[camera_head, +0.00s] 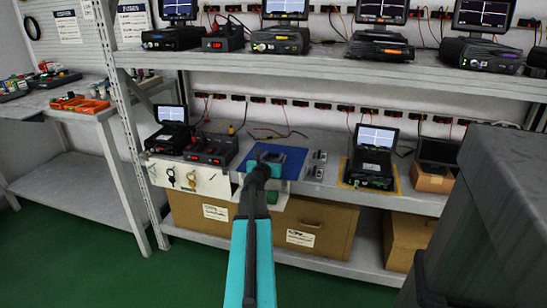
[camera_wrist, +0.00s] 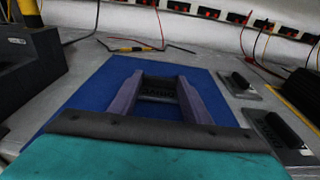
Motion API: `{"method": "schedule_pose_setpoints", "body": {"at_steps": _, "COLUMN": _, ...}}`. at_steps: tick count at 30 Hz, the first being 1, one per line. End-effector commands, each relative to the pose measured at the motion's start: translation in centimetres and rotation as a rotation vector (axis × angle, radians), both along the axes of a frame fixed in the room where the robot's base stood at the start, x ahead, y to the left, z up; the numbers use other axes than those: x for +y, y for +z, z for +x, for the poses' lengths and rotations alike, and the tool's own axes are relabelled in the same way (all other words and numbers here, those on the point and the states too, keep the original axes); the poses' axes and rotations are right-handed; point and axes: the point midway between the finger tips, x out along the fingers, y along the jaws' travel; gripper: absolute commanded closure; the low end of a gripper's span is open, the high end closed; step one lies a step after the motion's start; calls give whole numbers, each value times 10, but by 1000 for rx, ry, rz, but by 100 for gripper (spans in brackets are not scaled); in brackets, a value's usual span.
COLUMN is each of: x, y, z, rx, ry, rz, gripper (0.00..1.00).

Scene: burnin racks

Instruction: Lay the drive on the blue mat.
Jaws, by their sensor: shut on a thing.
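The blue mat (camera_head: 294,158) lies on the middle shelf of the rack. In the wrist view the mat (camera_wrist: 92,88) fills the area under and around my gripper (camera_wrist: 160,84). The gripper's two fingers are shut on the drive (camera_wrist: 158,93), a small dark piece that shows between them, over the mat. I cannot tell whether the drive touches the mat. In the head view my gripper (camera_head: 268,158) is over the mat and hides the drive.
Two similar small units (camera_wrist: 242,86) (camera_wrist: 282,132) lie right of the mat. A black power unit (camera_head: 212,148) stands to its left, and a device with a lit screen (camera_head: 372,165) to its right. Loose cables lie behind the mat. The upper shelf (camera_head: 330,71) overhangs.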

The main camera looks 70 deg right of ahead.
Motion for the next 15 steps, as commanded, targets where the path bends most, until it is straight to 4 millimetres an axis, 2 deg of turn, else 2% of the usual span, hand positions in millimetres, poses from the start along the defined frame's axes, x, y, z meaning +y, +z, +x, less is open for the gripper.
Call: {"method": "schedule_pose_setpoints", "body": {"at_steps": 15, "x": 1, "y": -15, "z": 0, "rx": 1, "ry": 0, "rz": 4, "gripper": 80}}
